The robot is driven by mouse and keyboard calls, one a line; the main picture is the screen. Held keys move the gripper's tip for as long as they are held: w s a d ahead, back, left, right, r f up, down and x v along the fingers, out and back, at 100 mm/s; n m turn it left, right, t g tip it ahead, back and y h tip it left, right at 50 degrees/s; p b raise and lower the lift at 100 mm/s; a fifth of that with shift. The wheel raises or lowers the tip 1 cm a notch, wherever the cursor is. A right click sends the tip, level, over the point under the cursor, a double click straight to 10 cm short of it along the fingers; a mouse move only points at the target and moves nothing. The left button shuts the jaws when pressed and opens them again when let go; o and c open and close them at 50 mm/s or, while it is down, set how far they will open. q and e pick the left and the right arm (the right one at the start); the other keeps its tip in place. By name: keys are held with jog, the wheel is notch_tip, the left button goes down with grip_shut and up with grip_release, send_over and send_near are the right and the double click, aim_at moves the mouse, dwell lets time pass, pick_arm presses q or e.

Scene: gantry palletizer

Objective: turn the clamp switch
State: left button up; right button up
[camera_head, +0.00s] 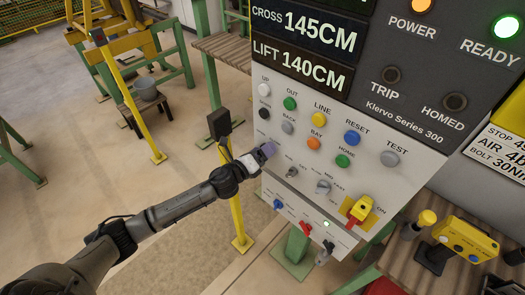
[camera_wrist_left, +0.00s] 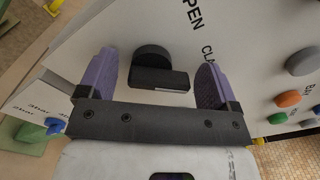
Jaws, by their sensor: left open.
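The clamp switch (camera_wrist_left: 160,72) is a black knob with a bar-shaped grip on the white panel. In the left wrist view it sits between the two purple fingers of my left gripper (camera_wrist_left: 155,64), with gaps on both sides. Labels reading OPEN and a partly hidden CLAMP show beside it. In the head view my left gripper (camera_head: 265,152) is at the left edge of the white control panel (camera_head: 262,187), below the black and grey buttons, and the switch is hidden behind it. The left gripper is open. My right gripper is not in view.
Coloured push buttons (camera_head: 319,119) lie right of the gripper. Small rotary knobs (camera_head: 323,187) and a yellow-red switch (camera_head: 361,208) are lower right. Blue (camera_head: 278,204) and red (camera_head: 305,230) handles sit below. A yellow post (camera_head: 238,215) stands left of the panel.

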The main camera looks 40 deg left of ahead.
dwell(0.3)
pick_arm(q)
jog(key=c, duration=0.9)
